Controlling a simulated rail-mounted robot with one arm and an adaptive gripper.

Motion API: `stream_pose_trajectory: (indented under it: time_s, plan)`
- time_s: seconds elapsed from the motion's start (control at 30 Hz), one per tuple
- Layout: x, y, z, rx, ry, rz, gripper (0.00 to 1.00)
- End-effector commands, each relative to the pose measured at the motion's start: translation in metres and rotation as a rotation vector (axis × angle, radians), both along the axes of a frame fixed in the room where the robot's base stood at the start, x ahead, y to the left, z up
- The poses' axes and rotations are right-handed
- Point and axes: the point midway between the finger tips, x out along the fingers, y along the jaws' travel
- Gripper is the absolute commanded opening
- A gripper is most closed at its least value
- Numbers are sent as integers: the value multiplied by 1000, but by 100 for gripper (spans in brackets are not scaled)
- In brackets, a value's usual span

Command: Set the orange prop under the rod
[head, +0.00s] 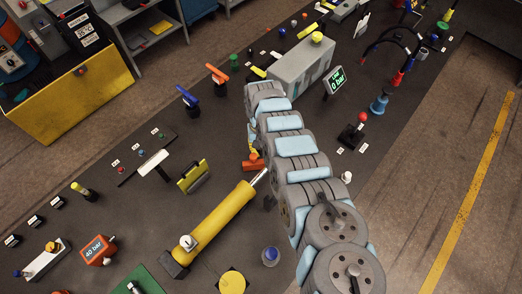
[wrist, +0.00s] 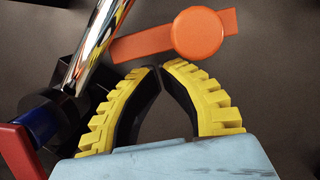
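The orange prop (head: 253,164) lies near the tip of the bare metal rod (head: 259,178), which extends from a yellow cylinder (head: 215,220). In the wrist view the prop (wrist: 198,33) shows as a round orange cap on a flat bar. The bar's left end meets the edge of the shiny rod (wrist: 105,40); I cannot tell whether it reaches beneath. My gripper (wrist: 159,67) has its yellow fingertips nearly together just below the prop in the picture, with nothing visible between them. In the head view my gripper (head: 254,146) is mostly hidden by my arm.
A black part (wrist: 45,112) with blue and red pieces sits left of my fingers in the wrist view. On the bench, a yellow clamp-like block (head: 193,176) and a blue-topped cup (head: 271,256) stand near the cylinder. A grey box (head: 302,62) stands farther back.

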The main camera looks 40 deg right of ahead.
Motion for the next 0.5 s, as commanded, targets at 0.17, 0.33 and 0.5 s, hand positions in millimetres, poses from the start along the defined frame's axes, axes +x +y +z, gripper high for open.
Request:
stream_pose_trajectory:
  time_s: [0.17,0.33,0.5]
  plan:
    - [0,0,1,1,0,-5,0]
    - [-3,1,6,1,-2,-60,0]
    - [-10,4,5,3,0,-151,0]
